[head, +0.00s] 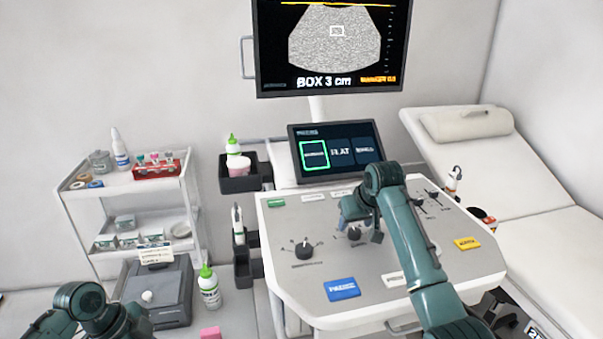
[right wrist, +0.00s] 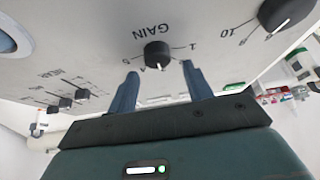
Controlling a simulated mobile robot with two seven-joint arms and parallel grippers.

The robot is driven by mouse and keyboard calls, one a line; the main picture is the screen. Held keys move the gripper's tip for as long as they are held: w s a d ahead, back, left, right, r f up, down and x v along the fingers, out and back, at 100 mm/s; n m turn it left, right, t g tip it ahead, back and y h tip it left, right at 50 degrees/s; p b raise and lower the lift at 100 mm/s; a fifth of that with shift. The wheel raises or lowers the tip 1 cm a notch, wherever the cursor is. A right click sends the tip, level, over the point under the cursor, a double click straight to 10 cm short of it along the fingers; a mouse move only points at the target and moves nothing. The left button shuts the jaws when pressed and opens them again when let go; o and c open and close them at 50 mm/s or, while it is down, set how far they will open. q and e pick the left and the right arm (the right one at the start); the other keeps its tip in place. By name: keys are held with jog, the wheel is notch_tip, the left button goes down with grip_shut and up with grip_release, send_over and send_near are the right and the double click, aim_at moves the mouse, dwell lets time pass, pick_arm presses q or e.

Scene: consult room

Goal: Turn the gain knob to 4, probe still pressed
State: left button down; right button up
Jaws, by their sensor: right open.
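The gain knob (right wrist: 157,55) is black, with a white pointer mark, on the grey console panel. In the right wrist view it sits between the two fingertips of my open right gripper (right wrist: 160,75), apart from both as far as I can tell. Scale marks 1 and 5 show beside it; the exact setting is too small to read. In the head view the knob (head: 354,233) shows just under my right gripper (head: 361,222). A white upright object (head: 453,178), possibly the probe, stands beyond the console's right side; its contact is unclear. My left gripper's fingers are out of view.
Another knob (head: 304,250) is left of the gain knob. The monitor (head: 332,50) shows a grey scan reading "BOX 3 cm". A trolley (head: 85,215) stands left and a couch (head: 540,185) right.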

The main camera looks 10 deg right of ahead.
jog(key=shift+f, duration=0.15)
jog(key=shift+f, duration=1)
jog(key=shift+c, duration=0.5)
jog(key=c, duration=0.6)
